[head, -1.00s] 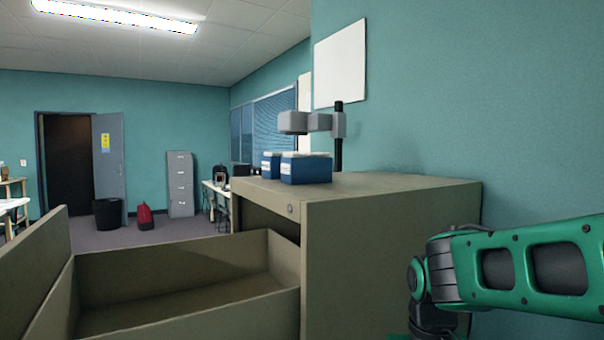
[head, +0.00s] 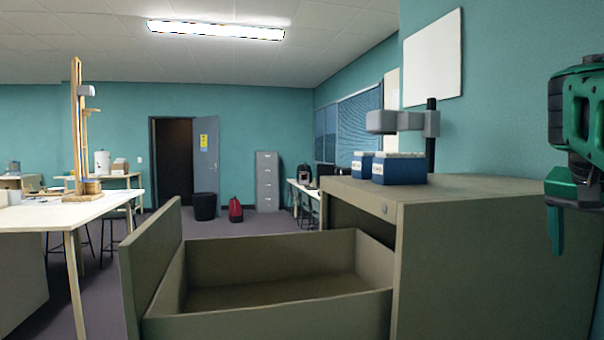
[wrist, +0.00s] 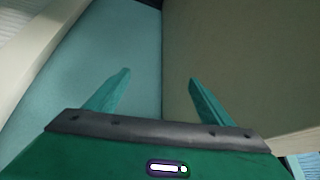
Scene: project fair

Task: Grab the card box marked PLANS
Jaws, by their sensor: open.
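Two blue boxes with white tops stand side by side on the beige cabinet (head: 490,270). The front box (head: 399,170) is nearer and more to the right; the rear box (head: 362,165) is partly hidden behind it. Both carry pale labels too small to read, so I cannot tell which is marked PLANS. My green gripper (head: 556,228) is at the right edge of the head view, well right of the boxes, with one finger pointing down. In the wrist view my gripper (wrist: 158,82) is open, with nothing between its fingers. No box shows in the wrist view.
An open, empty-looking drawer (head: 270,310) juts from the cabinet. A grey clamp-like arm on a black post (head: 431,140) stands behind the boxes. A white table (head: 50,215) with a wooden stand is at left. A bin (head: 205,206) and red bag stand near the doorway.

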